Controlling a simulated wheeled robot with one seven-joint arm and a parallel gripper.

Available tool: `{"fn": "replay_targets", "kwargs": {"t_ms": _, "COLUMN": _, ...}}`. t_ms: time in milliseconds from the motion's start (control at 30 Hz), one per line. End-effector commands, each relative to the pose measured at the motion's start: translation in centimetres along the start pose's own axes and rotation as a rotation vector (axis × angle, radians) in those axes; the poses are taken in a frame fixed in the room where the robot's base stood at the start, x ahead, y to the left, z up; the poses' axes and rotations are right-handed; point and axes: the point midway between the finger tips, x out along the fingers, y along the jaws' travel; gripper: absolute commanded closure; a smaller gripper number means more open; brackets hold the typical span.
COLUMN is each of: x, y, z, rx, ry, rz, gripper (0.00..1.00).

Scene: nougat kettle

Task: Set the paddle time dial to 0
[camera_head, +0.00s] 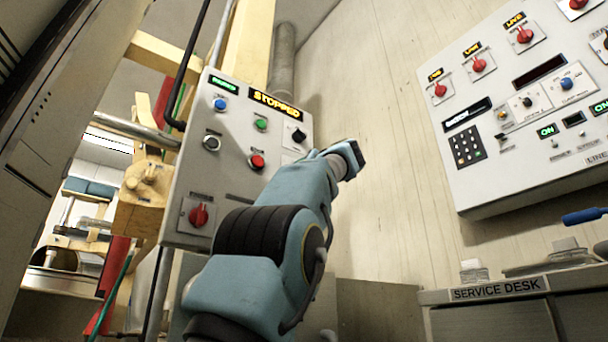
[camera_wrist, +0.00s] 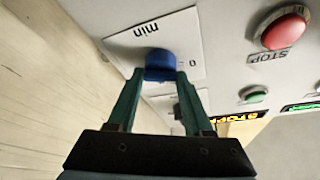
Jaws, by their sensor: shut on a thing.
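The dial is a blue round knob (camera_wrist: 160,60) on a white plate (camera_wrist: 120,45) marked "min", with a "0" at the plate's right side in the wrist view. My gripper (camera_wrist: 160,76) has its two green fingers closed on either side of the knob. I cannot make out a pointer mark on the knob, so its setting is unclear. In the head view my arm covers this dial and the fingers, at the lower right of the grey control panel (camera_head: 232,175).
The panel carries a "STOPPED" display (camera_head: 275,105), a red stop button (camera_head: 257,161), a green button (camera_head: 261,124), a black knob (camera_head: 298,135) and a red knob (camera_head: 198,215). A second panel (camera_head: 480,185) hangs at the right, above the service desk (camera_head: 497,288).

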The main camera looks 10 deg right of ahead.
Motion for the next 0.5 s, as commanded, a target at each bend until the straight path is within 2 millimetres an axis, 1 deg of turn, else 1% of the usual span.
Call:
{"fn": "replay_targets", "kwargs": {"t_ms": 33, "x": 0.03, "y": 0.21, "z": 0.26, "rx": -0.012, "ry": -0.004, "rz": -0.007, "gripper": 1.0}}
{"fn": "replay_targets", "kwargs": {"t_ms": 200, "x": 0.07, "y": 0.13, "z": 0.23, "rx": -0.047, "ry": -0.004, "rz": -0.022, "gripper": 1.0}}
{"fn": "replay_targets", "kwargs": {"t_ms": 500, "x": 0.1, "y": 0.07, "z": 0.21, "rx": -0.061, "ry": -0.005, "rz": -0.027, "gripper": 1.0}}
